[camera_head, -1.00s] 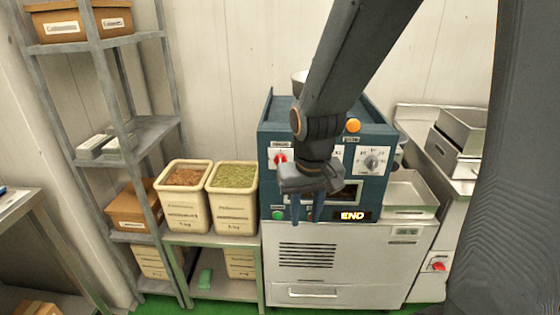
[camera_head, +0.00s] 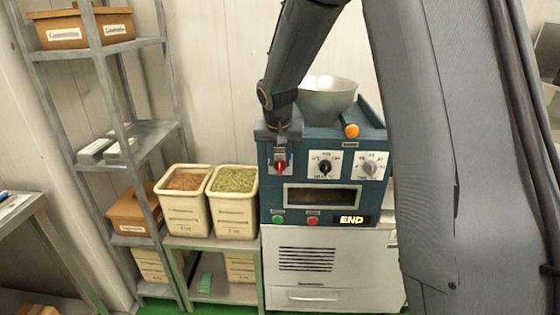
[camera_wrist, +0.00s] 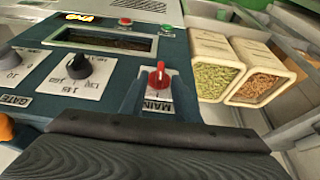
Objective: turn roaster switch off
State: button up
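The roaster (camera_head: 310,215) is a blue-fronted machine on a white cabinet, and its lit display (camera_head: 352,219) reads END. Its red main switch (camera_head: 281,168) is at the upper left of the panel; it also shows in the wrist view (camera_wrist: 158,76) above the label MAIN. My gripper (camera_head: 280,160) is at that switch. In the wrist view my gripper (camera_wrist: 157,84) has its two blue fingers apart, one on each side of the red knob. I cannot tell whether they touch it.
A black knob (camera_head: 324,167) and a grey knob (camera_head: 370,168) sit right of the switch. Green (camera_head: 278,219) and red (camera_head: 313,220) buttons are below. An orange knob (camera_head: 352,131) and a metal hopper (camera_head: 327,100) are above. Ingredient bins (camera_head: 234,205) stand at the left.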

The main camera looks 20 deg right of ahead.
jog(key=shift+x, duration=1)
grip_shut()
